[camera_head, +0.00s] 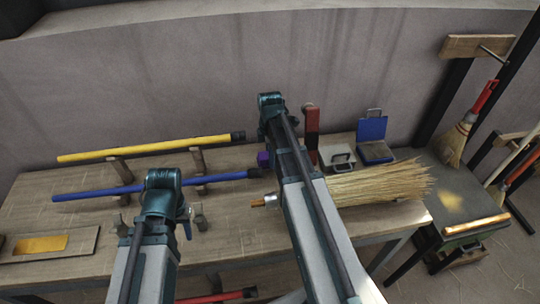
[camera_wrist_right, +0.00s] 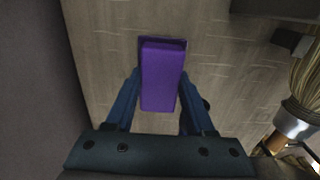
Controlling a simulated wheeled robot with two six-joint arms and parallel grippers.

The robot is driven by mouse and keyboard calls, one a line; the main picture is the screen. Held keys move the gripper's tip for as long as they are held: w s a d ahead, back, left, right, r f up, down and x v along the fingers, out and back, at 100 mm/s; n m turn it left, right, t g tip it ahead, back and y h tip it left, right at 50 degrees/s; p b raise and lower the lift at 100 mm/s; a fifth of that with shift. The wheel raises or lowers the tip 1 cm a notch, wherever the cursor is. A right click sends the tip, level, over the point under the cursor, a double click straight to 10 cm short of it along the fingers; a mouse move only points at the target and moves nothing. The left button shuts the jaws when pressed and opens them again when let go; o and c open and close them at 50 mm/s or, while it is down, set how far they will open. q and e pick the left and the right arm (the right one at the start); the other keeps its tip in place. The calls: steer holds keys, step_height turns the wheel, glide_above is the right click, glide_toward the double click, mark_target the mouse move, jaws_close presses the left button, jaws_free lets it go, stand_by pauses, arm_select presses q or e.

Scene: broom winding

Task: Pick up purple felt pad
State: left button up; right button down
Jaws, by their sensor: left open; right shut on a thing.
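The purple felt pad (camera_wrist_right: 162,82) is a purple block between the two blue fingers of my right gripper (camera_wrist_right: 160,74) in the right wrist view. The gripper is shut on it. I cannot tell if the pad touches the bench. My left gripper (camera_head: 187,224) is open, low over the front of the bench, and mostly hidden by its own arm.
The wooden bench (camera_head: 90,195) bears a yellow pole (camera_head: 150,148) and a blue pole (camera_head: 130,189) on stands. A straw broom head (camera_head: 385,183) lies right of my right arm. Behind are a red tool (camera_head: 311,125) and a blue box (camera_head: 372,130). The wall stands close behind.

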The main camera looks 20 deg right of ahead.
step_height(320, 180, up, 14)
steer(key=p, duration=1.3)
steer(key=c, duration=0.8)
jaws_free()
steer(key=c, duration=0.6)
steer(key=shift+c, duration=0.2)
